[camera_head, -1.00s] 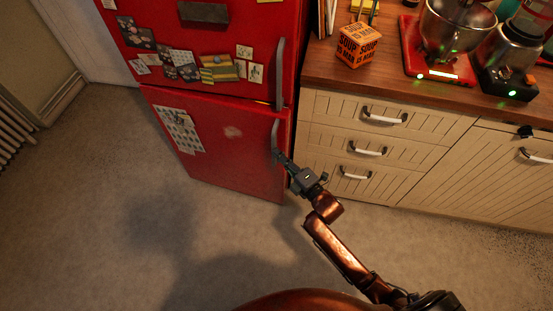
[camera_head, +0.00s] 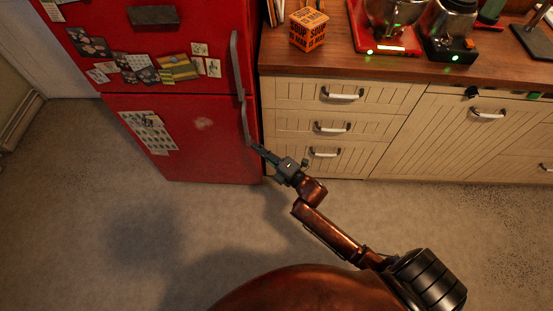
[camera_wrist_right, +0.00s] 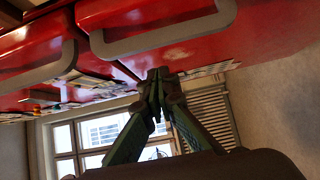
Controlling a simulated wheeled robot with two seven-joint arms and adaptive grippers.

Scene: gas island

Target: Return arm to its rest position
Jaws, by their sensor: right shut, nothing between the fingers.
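My right gripper (camera_head: 264,153) is at the lower end of the lower fridge door's handle in the head view. Its fingers (camera_wrist_right: 156,92) are closed together and empty in the right wrist view, just in front of the red doors. I cannot tell whether the fingertips touch the handle. My copper-coloured right arm reaches from the lower right of the head view toward the fridge. The red fridge (camera_head: 190,128) has both doors shut. Its lower handle (camera_head: 244,122) is grey and vertical. My left gripper does not show.
Cream drawers (camera_head: 345,93) with white handles stand right of the fridge under a wooden worktop (camera_head: 440,72). An orange soup box (camera_head: 308,31) and a red mixer (camera_head: 384,38) stand on the worktop. The grey floor (camera_head: 100,210) in front is clear. A radiator (camera_wrist_right: 212,104) shows beside a window.

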